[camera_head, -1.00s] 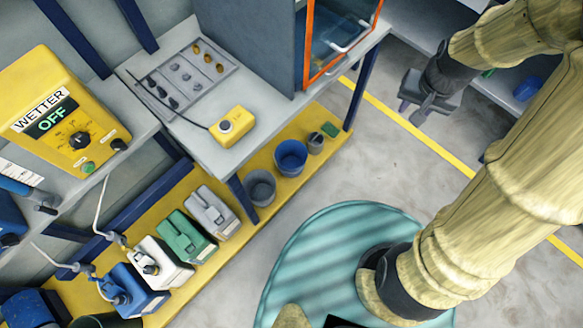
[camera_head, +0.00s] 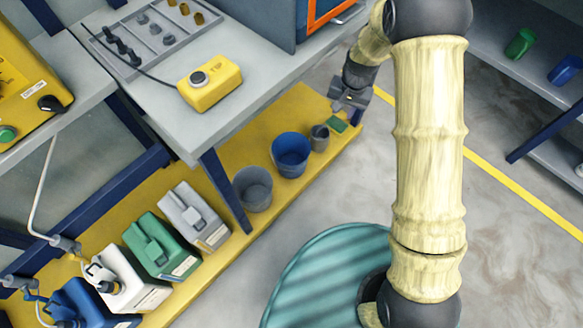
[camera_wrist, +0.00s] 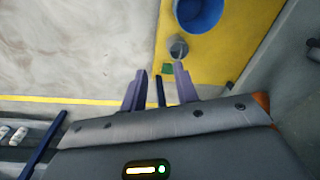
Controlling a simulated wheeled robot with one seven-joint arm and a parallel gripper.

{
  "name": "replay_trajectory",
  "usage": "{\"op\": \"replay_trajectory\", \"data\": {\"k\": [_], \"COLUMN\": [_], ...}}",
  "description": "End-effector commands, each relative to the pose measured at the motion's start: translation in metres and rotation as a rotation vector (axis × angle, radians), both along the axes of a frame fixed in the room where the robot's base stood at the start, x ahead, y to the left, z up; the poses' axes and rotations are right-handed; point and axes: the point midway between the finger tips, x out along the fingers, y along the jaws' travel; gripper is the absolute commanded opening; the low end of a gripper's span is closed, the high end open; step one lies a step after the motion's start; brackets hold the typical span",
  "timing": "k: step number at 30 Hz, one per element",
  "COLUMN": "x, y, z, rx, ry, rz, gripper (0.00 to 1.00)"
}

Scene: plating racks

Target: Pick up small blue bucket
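In the wrist view the blue bucket (camera_wrist: 200,12) is at the top, partly cut off by the frame edge. My gripper (camera_head: 350,98) hangs beyond the small grey cup, to the right of the blue bucket and apart from it. In the wrist view its two fingers (camera_wrist: 160,88) are spread apart with nothing held between them.
A green pad (camera_head: 336,125) lies beside the cup, near my gripper. A blue table leg (camera_head: 226,190) stands left of the grey bucket. Several jugs (camera_head: 160,245) line the shelf's near end. A bench with a yellow switch box (camera_head: 209,84) overhangs the shelf.

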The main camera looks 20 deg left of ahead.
Motion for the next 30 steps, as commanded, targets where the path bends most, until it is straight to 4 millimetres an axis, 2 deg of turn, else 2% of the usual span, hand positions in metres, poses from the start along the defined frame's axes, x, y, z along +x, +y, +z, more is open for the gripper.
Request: {"op": "replay_trajectory", "data": {"k": [1,6,9,12,15,26,30], "x": [0.001,0.002,0.002,0.001,0.0,0.0,0.0], "y": [0.011,0.043,0.059,0.07,0.075,0.075,0.076], "z": [-0.038,-0.113,-0.149,-0.171,-0.179,-0.18,-0.197], "rx": [-0.001,-0.003,-0.004,-0.004,-0.004,-0.005,-0.005], "ry": [0.009,0.03,0.04,0.046,0.049,0.05,0.051], "rz": [0.006,0.01,0.013,0.013,0.014,0.013,0.013], "gripper": [0.3,0.3,0.3,0.3,0.3,0.3,0.3]}}
